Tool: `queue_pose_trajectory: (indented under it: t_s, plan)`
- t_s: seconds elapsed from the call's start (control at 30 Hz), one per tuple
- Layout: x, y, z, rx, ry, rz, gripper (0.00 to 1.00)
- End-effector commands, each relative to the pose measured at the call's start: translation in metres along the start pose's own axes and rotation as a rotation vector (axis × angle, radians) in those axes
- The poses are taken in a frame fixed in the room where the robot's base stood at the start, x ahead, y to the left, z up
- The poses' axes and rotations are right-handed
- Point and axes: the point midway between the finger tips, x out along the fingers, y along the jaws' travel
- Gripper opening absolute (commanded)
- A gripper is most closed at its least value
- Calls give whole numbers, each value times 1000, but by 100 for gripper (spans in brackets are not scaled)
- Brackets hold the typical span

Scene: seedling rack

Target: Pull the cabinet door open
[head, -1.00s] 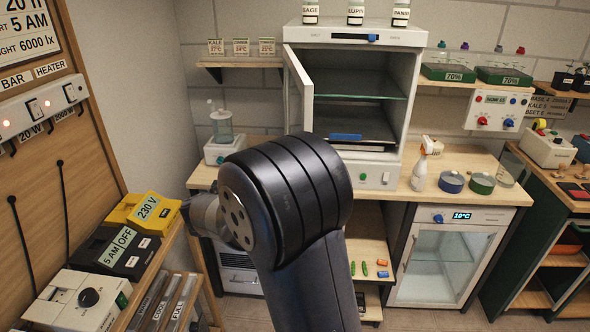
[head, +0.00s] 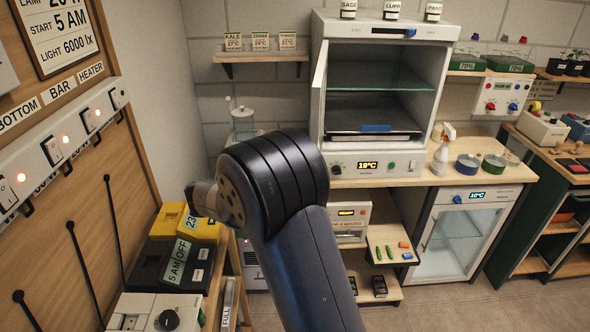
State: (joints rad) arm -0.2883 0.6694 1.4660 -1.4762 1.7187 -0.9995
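A white cabinet (head: 391,30) with a 19°C display stands on the wooden counter, right of my arm. Its door (head: 319,95) stands open, swung out at the left side and seen almost edge-on. Inside are a glass shelf (head: 375,76) and a lower tray with a blue strip. Below the counter, a smaller white cabinet (head: 430,219) reads 10°C; its glass door (head: 447,241) looks shut. My dark arm fills the middle of the view, in front of the counter. My gripper is not in view, so its fingers and any contact cannot be seen.
A switch panel (head: 55,147) and black levers line the left wall. Yellow and black boxes (head: 186,224) sit low at left. A spray bottle (head: 443,155) and round tins (head: 468,168) stand right of the open cabinet. The floor at lower right is clear.

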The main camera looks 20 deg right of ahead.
Motion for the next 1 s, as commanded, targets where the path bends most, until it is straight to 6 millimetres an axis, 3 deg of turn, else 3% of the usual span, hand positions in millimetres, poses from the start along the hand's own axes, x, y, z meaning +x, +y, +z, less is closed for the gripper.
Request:
queue_pose_trajectory:
  t_s: [0.5, 0.53, 0.7, 1.0]
  plan:
    - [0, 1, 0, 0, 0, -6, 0]
    - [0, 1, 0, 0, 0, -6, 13]
    - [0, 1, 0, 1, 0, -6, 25]
    - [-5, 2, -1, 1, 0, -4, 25]
